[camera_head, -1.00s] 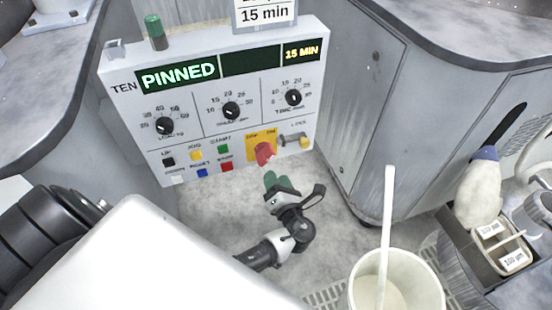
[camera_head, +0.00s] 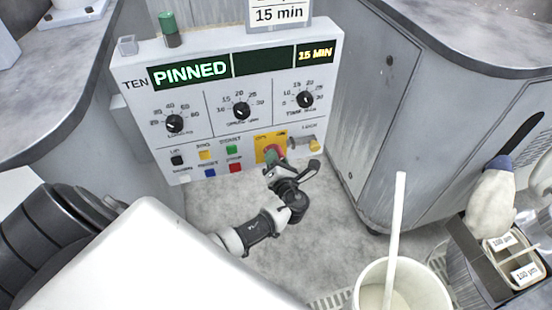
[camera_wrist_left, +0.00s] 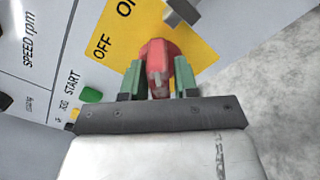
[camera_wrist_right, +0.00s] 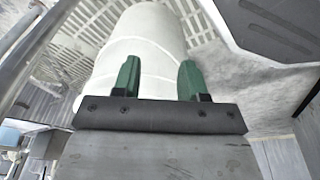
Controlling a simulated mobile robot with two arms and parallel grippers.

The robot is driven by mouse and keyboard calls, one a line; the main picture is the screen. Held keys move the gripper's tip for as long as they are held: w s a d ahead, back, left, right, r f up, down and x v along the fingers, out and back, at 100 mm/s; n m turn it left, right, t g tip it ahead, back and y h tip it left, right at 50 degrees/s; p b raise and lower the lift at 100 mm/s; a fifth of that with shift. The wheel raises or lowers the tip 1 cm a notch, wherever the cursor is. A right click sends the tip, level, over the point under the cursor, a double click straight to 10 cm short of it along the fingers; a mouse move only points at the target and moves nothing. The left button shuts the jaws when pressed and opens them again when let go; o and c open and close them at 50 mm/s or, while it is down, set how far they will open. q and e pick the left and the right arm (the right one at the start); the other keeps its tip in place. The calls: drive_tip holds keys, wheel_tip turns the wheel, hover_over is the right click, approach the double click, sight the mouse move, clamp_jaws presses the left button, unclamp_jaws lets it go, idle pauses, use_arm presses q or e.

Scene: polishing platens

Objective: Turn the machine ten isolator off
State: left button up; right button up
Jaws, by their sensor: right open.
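The machine ten panel (camera_head: 200,115) reads "PINNED" and "15 MIN" in the head view. Its red isolator handle (camera_wrist_left: 158,60) sits on a yellow plate (camera_wrist_left: 195,48) marked OFF and ON; I cannot tell which mark it points to. My left gripper (camera_head: 275,160) is at the isolator, hiding most of it in the head view. In the left wrist view its green fingers (camera_wrist_left: 158,82) stand apart on either side of the handle, open. My right gripper (camera_wrist_right: 158,82) is open, with a pale rounded body (camera_wrist_right: 145,50) beyond its fingers.
Several coloured buttons (camera_head: 205,160) lie left of the isolator, and a metal lock piece (camera_wrist_left: 182,10) is close beside it. A white bucket (camera_head: 400,285) with a stick stands at the front right. A grey cabinet (camera_head: 390,120) stands right of the panel.

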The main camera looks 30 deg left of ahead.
use_arm(q)
clamp_jaws()
